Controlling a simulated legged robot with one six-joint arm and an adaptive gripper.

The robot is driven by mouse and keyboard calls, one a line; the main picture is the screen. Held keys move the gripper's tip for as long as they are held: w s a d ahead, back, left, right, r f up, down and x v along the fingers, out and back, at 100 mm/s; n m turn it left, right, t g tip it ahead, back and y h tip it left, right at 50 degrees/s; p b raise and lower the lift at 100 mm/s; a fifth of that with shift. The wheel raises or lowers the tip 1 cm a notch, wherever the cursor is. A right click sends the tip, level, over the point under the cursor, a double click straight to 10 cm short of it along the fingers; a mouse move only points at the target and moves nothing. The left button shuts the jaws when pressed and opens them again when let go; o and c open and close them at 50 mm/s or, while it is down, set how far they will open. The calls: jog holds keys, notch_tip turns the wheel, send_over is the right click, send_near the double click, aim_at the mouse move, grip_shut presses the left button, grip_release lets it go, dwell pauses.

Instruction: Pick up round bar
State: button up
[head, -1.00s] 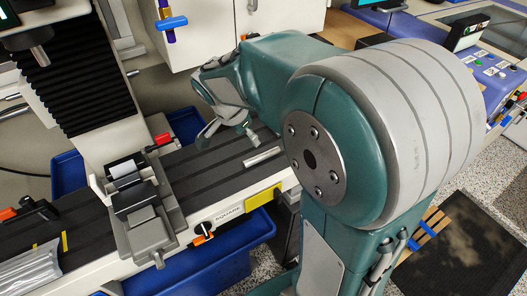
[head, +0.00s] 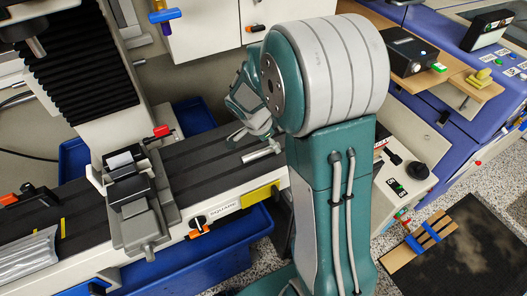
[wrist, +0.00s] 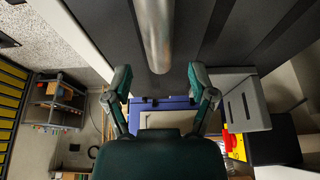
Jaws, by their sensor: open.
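The round bar (head: 262,153), a short grey metal cylinder, lies on the dark slotted machine table (head: 195,160), near its front edge. In the wrist view the bar (wrist: 154,30) comes down from the top middle, its rounded end between my fingertips. My gripper (wrist: 160,73) is open, with a green finger on each side of the bar and a gap to each. In the head view my gripper (head: 252,138) is just above and left of the bar, partly hidden by my arm.
A grey vise (head: 135,195) with a pale block stands on the table to the left. A yellow label (head: 261,197) is on the table's front side. Clear bags (head: 28,262) lie at far left. A blue bin (head: 220,250) is below.

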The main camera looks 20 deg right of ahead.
aim_at(270, 147)
jog(key=shift+d+f, duration=0.25)
jog(key=shift+f, duration=0.45)
jog(key=shift+a+f, duration=0.1)
jog(key=shift+f, duration=0.15)
jog(key=shift+a, duration=0.7)
jog(key=shift+d, duration=0.3)
grip_shut()
jog(key=shift+d, duration=0.35)
jog(key=shift+a, duration=0.1)
jog(key=shift+a+r, duration=0.1)
notch_tip(270, 147, up, 10)
